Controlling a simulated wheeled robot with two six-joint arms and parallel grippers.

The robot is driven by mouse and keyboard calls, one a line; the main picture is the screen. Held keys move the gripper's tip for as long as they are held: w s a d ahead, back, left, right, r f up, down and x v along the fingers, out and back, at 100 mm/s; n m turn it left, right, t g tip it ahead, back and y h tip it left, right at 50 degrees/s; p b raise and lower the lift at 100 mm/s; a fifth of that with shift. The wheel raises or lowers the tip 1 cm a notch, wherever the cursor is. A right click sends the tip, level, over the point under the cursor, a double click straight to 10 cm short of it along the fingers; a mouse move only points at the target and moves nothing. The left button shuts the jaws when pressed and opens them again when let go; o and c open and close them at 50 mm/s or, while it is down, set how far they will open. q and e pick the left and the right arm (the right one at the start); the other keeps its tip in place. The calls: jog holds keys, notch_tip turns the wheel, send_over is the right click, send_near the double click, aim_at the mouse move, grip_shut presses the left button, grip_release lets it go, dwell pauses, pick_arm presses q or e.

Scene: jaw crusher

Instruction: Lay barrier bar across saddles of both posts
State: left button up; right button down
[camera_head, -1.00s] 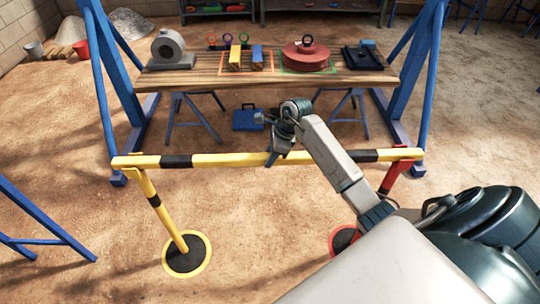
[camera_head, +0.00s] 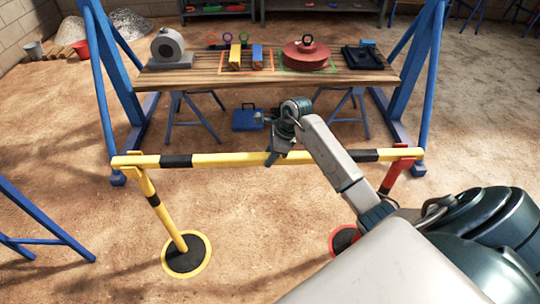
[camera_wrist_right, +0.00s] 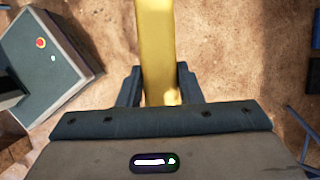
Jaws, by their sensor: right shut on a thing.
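The yellow and black barrier bar (camera_head: 225,159) runs level across the head view. Its left end is at the top of the yellow post (camera_head: 166,222), and its right end is at the top of the red post (camera_head: 390,179). Whether it rests fully in the saddles is too small to tell. My right gripper (camera_head: 272,158) is shut on the bar near its middle. In the right wrist view the yellow bar (camera_wrist_right: 156,50) passes between the two fingers of the gripper (camera_wrist_right: 160,88). My left gripper is not in view.
Behind the bar stands a wooden table (camera_head: 205,80) with a red round part (camera_head: 307,57), yellow and blue blocks and a grey wheel-like part (camera_head: 170,48). Blue frames (camera_head: 112,85) flank it. A blue toolbox (camera_head: 247,119) is on the ground beneath.

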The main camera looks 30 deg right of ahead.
jog(key=c, duration=0.9)
grip_release()
jog(key=shift+p+v, duration=1.4)
jog(key=shift+v, duration=1.3)
jog(key=shift+p+v, duration=1.2)
jog(key=shift+v, duration=1.55)
jog(key=shift+r, duration=0.1)
notch_tip(320, 180, up, 6)
jog(key=shift+f+p, duration=0.1)
jog(key=shift+p, duration=0.85)
